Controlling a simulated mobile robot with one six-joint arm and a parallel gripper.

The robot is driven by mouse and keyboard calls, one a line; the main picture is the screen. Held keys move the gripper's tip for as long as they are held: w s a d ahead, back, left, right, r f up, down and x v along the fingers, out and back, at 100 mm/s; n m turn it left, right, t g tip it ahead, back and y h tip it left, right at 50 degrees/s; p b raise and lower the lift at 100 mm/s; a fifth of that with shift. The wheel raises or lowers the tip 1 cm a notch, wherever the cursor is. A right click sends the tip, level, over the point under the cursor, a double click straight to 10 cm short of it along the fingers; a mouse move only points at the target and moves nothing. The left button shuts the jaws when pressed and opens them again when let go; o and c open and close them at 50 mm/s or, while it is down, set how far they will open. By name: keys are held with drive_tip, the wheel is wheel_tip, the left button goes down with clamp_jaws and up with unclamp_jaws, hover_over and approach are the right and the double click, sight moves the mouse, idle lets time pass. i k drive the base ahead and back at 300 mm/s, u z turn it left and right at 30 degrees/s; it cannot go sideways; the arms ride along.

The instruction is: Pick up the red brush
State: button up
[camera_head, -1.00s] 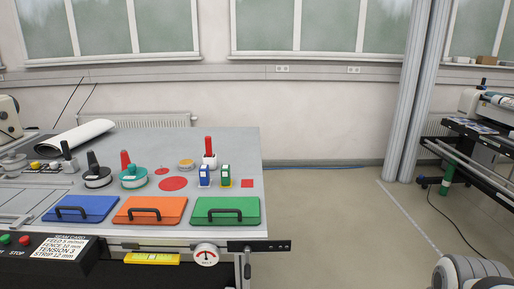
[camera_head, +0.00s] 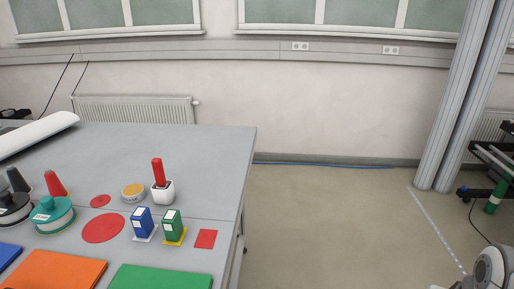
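A red upright handle (camera_head: 158,171), which looks like the red brush, stands in a small white holder (camera_head: 163,192) on the grey table. Its lower end is hidden inside the holder. My gripper is not in view; only a grey and white rounded part, probably of my own arm, shows at the lower right corner, far from the handle.
A blue box (camera_head: 142,222) and a green box (camera_head: 173,225) stand just in front of the holder. A yellow-rimmed round tin (camera_head: 133,192), a red disc (camera_head: 103,228), a red square (camera_head: 205,239) and a teal spool (camera_head: 52,214) lie around. Floor (camera_head: 330,230) right of the table is clear.

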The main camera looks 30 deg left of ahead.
sight(156, 165)
drive_tip(key=i, duration=2.15)
drive_tip(key=u, duration=4.25)
drive_tip(key=i, duration=1)
drive_tip(key=z, duration=0.1)
